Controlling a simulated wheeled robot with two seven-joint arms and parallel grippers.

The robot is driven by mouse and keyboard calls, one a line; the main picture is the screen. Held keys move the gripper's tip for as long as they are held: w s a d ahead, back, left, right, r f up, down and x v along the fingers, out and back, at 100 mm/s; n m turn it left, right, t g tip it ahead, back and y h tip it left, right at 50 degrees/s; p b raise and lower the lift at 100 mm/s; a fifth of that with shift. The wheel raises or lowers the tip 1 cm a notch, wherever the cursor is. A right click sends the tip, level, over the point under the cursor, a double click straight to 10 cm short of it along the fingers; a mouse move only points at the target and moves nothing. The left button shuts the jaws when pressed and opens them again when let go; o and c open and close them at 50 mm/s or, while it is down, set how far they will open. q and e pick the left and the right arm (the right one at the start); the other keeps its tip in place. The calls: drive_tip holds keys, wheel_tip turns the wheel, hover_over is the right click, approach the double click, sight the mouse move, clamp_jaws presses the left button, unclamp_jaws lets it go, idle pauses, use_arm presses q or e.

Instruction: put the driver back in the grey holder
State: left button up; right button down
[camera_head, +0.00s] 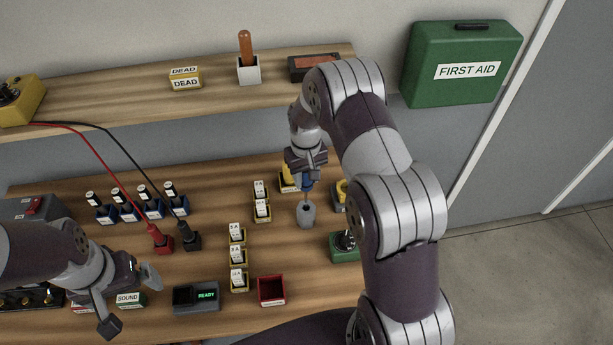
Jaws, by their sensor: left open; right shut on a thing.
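The grey holder (306,214) stands on the right part of the workbench, with a dark opening at its top. My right gripper (307,174) is right above it, shut on the driver (307,185). The driver points down toward the holder's opening. I cannot tell whether its tip is inside the opening or just above it. My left gripper (130,300) is open and empty over the front left of the bench, its fingers wide apart.
Yellow boxes with white labelled cards (237,255) stand left of the holder. A red bin (271,291), a READY display (196,297) and a green-based device (344,246) are near. Red and black plugs (190,240) trail cables. A shelf (130,101) runs behind.

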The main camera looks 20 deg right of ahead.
sight(306, 199)
drive_tip(key=shift+f, duration=0.15)
drive_tip(key=shift+s+f+b, duration=0.1)
drive_tip(key=shift+f+b, duration=2.35)
drive_tip(key=shift+f, duration=1)
drive_tip(key=shift+f+b, duration=1.15)
drive_tip(key=shift+f, duration=0.25)
drive_tip(key=c, duration=0.6)
unclamp_jaws()
